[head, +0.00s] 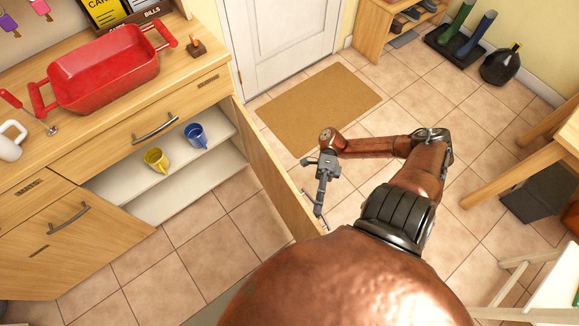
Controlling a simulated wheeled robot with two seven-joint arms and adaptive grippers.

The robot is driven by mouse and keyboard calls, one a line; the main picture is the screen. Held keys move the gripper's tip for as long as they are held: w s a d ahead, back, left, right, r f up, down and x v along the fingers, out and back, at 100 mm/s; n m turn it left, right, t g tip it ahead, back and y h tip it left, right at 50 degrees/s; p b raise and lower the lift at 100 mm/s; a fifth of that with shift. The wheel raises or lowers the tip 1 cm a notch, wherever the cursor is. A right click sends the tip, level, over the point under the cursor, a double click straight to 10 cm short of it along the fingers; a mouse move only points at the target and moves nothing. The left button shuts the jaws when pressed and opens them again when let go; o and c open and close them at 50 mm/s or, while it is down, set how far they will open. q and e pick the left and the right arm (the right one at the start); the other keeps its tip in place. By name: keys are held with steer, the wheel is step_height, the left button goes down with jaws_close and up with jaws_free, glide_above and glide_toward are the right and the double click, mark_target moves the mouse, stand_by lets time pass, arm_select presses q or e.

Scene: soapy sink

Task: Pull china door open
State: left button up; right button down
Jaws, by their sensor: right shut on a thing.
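The china door (268,165) is a light wood cabinet door at the right end of the counter. My copper right arm comes in from the bottom and bends to the door. My left gripper is out of view.
A red basin (103,68) and a white mug (11,140) stand on the counter. A brown doormat (318,108) lies before a white door (280,35). A wooden table (535,150) stands at right. The tiled floor between is mostly clear.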

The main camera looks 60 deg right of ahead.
steer(key=shift+s+d+g, duration=0.25)
steer(key=shift+d+g, duration=0.05)
steer(key=shift+d, duration=0.55)
steer(key=c, duration=2)
jaws_free()
steer(key=shift+o, duration=0.2)
steer(key=v, duration=1.2)
